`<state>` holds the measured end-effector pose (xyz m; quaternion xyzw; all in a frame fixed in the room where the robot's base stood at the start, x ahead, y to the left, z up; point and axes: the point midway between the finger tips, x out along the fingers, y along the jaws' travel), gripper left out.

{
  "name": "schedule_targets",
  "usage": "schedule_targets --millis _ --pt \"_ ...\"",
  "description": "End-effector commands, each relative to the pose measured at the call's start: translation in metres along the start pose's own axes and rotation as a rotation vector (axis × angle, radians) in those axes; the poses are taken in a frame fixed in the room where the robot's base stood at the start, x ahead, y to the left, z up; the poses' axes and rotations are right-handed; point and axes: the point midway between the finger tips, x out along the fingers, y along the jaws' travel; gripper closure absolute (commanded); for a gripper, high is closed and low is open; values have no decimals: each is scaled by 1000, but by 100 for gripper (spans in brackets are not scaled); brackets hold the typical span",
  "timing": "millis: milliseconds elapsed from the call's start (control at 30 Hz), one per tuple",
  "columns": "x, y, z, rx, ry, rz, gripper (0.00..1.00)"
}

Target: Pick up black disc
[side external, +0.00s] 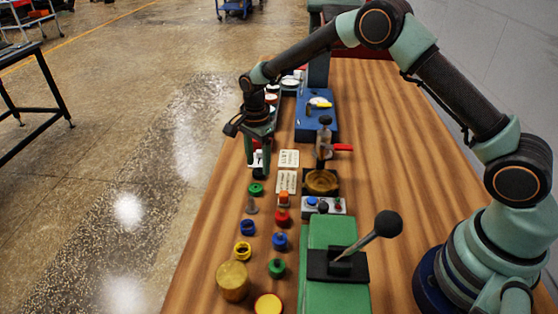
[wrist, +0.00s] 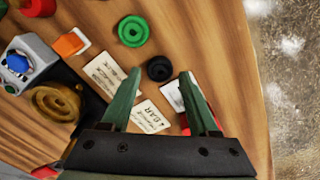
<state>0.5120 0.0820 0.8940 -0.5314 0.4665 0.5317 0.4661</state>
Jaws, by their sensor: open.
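The black disc (wrist: 159,68) is a small round piece with a darker centre, lying on the wooden table. In the wrist view it shows between and just beyond the tips of my open gripper (wrist: 162,76). In the side view the black disc (side external: 259,174) lies just below the fingers of my gripper (side external: 258,158), which point down and are empty. I cannot tell how far the fingertips are above the table.
A green ring (wrist: 133,31) lies near the disc. White printed cards (side external: 288,158) lie to the right. Several coloured pieces, a brass cylinder (side external: 233,281) and a green lever press (side external: 335,265) stand nearer the camera. The table's left edge is close.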

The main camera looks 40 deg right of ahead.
Motion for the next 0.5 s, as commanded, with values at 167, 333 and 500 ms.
schedule_targets --millis 167,333,500 --pt "19 0 0 0 0 0 39" --pt "21 0 0 0 0 -1 39" --pt "21 0 0 0 0 -1 66"
